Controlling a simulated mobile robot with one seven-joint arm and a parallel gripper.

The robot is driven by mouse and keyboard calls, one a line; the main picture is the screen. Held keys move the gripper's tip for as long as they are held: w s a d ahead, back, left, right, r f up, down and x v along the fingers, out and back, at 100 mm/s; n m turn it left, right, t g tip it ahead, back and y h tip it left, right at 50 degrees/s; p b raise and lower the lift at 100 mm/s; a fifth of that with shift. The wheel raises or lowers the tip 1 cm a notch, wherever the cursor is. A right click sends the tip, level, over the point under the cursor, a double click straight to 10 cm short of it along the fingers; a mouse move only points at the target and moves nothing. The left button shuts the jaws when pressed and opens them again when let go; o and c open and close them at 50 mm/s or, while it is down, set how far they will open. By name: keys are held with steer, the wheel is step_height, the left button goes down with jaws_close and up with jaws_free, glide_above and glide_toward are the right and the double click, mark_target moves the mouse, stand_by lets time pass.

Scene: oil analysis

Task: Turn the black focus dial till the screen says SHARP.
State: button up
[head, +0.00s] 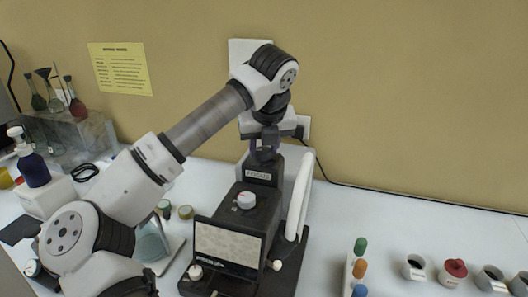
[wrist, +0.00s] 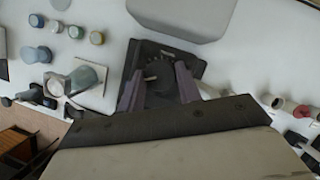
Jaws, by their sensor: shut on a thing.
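The black instrument (head: 262,215) stands on the white bench, with a FOCUS label (head: 258,175) on its upper part. Its screen (head: 228,245) faces front and shows a pale, mottled picture; the small text under it is too small to read. My gripper (head: 265,150) points down behind the label. In the wrist view its two purple fingers (wrist: 158,88) are shut on the black focus dial (wrist: 160,92), one on each side. A pale pointer mark shows by the dial. In the head view the dial is mostly hidden by my gripper and the label block.
A white knob (head: 245,200) sits on the instrument's top, and a white curved arm (head: 299,195) rises at its right. Colour-capped bottles (head: 360,268) and several cups (head: 414,268) stand at the right. A teal-grey vessel (head: 150,243) stands at the left.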

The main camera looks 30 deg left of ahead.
steer(key=m+b, duration=0.2)
steer(key=shift+a+f+m+t+h, duration=0.1)
steer(key=shift+f+m+t+h, duration=0.05)
steer(key=shift+m+t+h, duration=0.25)
steer(key=m+h, duration=0.1)
steer(key=m, duration=0.2)
steer(key=shift+s+m+t+b, duration=0.1)
steer(key=shift+m+t+b, duration=0.2)
steer(key=shift+b, duration=0.1)
steer(key=m, duration=0.1)
steer(key=m+h, duration=0.1)
steer(key=m, duration=0.1)
steer(key=shift+a+r+m+h, duration=0.15)
steer(key=shift+r+m+h, duration=0.1)
steer(key=shift+m+h, duration=0.05)
steer(key=shift+a+m+h+p, duration=0.1)
steer(key=shift+m+h+p, duration=0.55)
steer(key=shift+m, duration=1.25)
steer(key=o, duration=1)
